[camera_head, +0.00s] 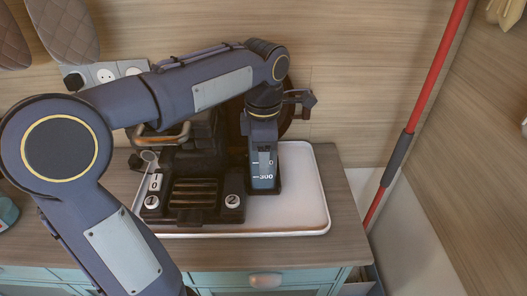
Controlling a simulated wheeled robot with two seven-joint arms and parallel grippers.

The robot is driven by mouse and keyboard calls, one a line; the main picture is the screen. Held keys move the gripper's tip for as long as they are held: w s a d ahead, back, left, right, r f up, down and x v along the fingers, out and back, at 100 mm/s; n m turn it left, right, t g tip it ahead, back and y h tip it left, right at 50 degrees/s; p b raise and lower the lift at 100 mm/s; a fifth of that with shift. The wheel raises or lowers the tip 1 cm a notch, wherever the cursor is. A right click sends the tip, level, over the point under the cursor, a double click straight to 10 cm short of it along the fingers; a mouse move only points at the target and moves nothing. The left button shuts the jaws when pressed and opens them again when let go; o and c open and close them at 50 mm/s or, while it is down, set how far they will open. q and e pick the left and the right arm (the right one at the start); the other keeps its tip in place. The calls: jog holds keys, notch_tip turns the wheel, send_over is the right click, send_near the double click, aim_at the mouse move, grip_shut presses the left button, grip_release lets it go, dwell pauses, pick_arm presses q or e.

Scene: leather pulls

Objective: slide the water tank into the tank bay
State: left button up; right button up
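A black coffee machine (203,130) stands on a white tray (300,215) on the wooden counter. Its front has a slatted drip grate (194,193) between two round white knobs marked 1 and 2. My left arm crosses in front of its upper part. My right gripper is not in view.
A wood-panelled wall with white sockets (104,75) stands close behind. A round brown thing (303,112) is partly hidden behind my wrist. A red pole (428,82) leans at the right. The tray's right side is bare. Teal drawers (220,279) are below the counter.

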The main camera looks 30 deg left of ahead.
pick_arm(q)
jog(key=shift+o, duration=1.4)
jog(key=shift+f, duration=0.1)
notch_tip(320, 180, up, 8)
jog(key=shift+p, duration=0.6)
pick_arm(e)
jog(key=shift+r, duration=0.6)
pick_arm(q)
jog(key=shift+s+d, duration=0.1)
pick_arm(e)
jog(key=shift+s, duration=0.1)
